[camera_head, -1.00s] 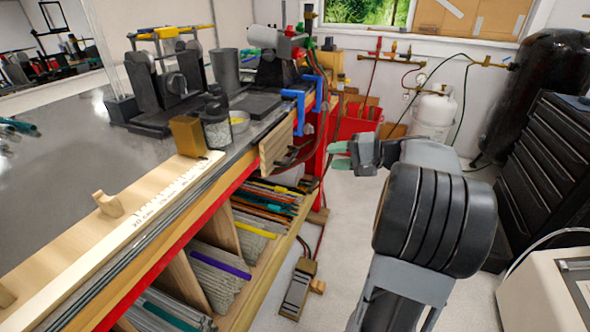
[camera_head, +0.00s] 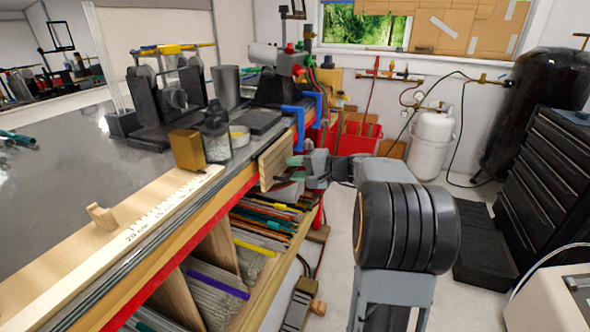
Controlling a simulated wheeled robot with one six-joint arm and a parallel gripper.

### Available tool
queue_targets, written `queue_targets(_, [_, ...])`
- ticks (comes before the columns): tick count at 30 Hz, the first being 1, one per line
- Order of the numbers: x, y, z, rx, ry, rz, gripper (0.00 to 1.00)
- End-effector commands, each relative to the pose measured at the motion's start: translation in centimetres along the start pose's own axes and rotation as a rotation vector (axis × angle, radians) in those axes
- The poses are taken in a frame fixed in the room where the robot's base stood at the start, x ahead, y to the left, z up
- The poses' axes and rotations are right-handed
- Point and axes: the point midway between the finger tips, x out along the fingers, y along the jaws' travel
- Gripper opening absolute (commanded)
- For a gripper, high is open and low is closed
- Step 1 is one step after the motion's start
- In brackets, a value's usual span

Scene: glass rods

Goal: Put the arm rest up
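A flat wooden panel (camera_head: 274,161), which looks like the arm rest, hangs down at the front edge of the workbench (camera_head: 80,150), below the blue clamps. My gripper (camera_head: 292,168) is at the panel's right side, with its greenish fingertips apart. The fingertips overlap or almost touch the panel's right edge in the picture; I cannot tell whether they touch it. Nothing shows clearly between the fingers. The bracket under the panel is mostly hidden by my gripper.
Blue clamps (camera_head: 299,116) sit just above the panel on the bench edge. A burner torch (camera_head: 278,70) with hoses stands behind. Shelves of glass rods (camera_head: 265,220) lie under the bench. A foot pedal (camera_head: 297,305) is on the floor. Open floor lies right of the bench.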

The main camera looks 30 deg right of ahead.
Motion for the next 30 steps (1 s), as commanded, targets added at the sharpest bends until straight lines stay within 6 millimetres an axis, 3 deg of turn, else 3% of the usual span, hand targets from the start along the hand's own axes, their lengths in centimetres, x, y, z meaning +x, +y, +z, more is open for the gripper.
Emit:
queue_targets(11, [0.36, -0.03, 0.01, 0.000, 0.000, 0.000, 0.37])
queue_targets(22, [0.34, -0.03, 0.01, -0.001, 0.000, 0.000, 0.01])
queue_targets(30, [0.34, -0.03, 0.02, 0.000, 0.000, 0.000, 0.00])
